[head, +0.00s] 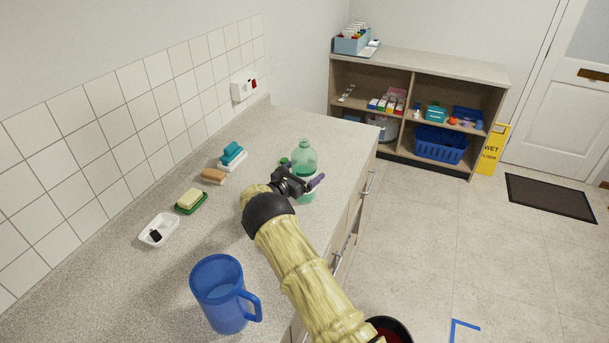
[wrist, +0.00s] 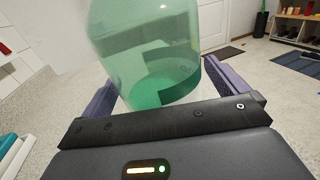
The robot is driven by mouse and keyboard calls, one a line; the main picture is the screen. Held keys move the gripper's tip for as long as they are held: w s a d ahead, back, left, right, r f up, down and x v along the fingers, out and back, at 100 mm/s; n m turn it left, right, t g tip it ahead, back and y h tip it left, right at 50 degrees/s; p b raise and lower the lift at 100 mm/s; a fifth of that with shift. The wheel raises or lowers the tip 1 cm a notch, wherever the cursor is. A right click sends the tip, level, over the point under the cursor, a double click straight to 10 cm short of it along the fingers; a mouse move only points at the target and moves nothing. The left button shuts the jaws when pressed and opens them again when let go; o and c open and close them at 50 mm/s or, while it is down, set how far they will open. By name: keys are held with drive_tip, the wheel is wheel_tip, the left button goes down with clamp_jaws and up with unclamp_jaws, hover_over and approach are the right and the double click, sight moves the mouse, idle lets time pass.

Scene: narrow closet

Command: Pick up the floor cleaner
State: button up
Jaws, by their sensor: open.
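The floor cleaner looks to be the clear green bottle (head: 304,157) standing on the worktop (head: 335,140) near its far end. My gripper (head: 303,184) is at the bottle, in front of its lower part in the head view. In the wrist view the bottle (wrist: 150,50) fills the middle, with green liquid low inside it. It sits between my two purple fingers (wrist: 158,88), one on each side. The fingers are open and a gap shows beside the bottle. Its top is cut off in the wrist view.
A blue jug (head: 222,292) stands on the worktop near my arm. A white dish (head: 159,229), a green-based sponge (head: 191,201), a brown brush (head: 214,176) and a blue-and-white item (head: 232,156) line the wall side. A small green object (head: 284,161) lies beside the bottle.

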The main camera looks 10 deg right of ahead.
sight(301, 147)
drive_tip(key=shift+r, duration=0.1)
drive_tip(key=c, duration=1.6)
drive_tip(key=shift+o, duration=0.2)
drive_tip(key=shift+r, duration=0.15)
drive_tip(key=shift+r+b, duration=1.25)
drive_tip(key=shift+r, duration=3.55)
